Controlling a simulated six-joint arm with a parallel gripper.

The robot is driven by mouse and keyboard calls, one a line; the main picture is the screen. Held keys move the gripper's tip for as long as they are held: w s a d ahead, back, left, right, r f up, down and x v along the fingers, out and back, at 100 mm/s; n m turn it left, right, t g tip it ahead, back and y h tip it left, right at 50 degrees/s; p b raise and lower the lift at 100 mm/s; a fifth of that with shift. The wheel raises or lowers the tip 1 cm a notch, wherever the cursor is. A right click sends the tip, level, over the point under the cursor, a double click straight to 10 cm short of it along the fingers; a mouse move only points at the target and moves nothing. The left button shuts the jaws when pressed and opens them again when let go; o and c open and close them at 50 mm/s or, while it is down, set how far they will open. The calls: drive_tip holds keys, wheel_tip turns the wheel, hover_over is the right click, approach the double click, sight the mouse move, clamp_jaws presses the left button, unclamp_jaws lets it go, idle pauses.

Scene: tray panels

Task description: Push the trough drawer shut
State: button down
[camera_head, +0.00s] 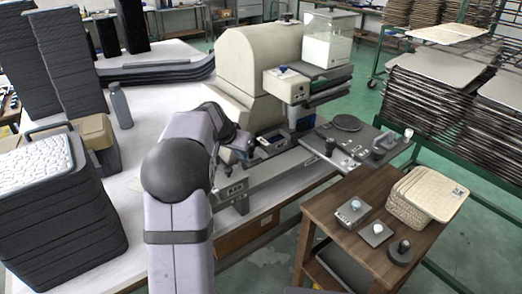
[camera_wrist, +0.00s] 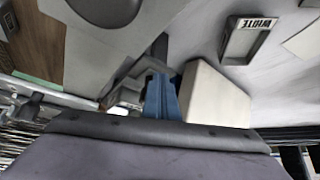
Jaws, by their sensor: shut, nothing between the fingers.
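My gripper (camera_head: 243,146) is at the end of the pale purple arm, in front of the beige machine (camera_head: 238,62). Its fingers are shut with nothing between them; the arm partly hides them. In the wrist view, narrow blue fingers (camera_wrist: 160,96) sit close together beside a pale block (camera_wrist: 213,97). I cannot tell for certain which part is the trough drawer. A long low grey piece (camera_head: 262,176) with a small label runs along the table's front edge, just below my gripper, its left end partly behind my arm. I cannot tell whether the gripper touches it.
A flat grey panel (camera_head: 368,134) with a round disc and knobs juts out right of the machine. A wooden cart (camera_head: 330,237) with small knobbed blocks and stacked cream panels (camera_head: 432,189) stands front right. Dark stacked trays (camera_head: 62,225) and a grey bottle (camera_head: 120,106) are left.

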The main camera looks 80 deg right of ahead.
sight(255, 155)
drive_tip(key=shift+s+d+p, duration=0.65)
drive_tip(key=shift+s+d, duration=0.15)
drive_tip(key=shift+s, duration=0.05)
drive_tip(key=shift+s+d, duration=0.2)
drive_tip(key=shift+s+d+p, duration=1.3)
drive_tip(key=shift+p, duration=0.15)
drive_tip(key=shift+w+a, duration=0.1)
drive_tip(key=shift+w+a+b, duration=0.3)
drive_tip(key=shift+w+b, duration=0.05)
drive_tip(key=shift+b, duration=0.2)
drive_tip(key=shift+r, duration=0.15)
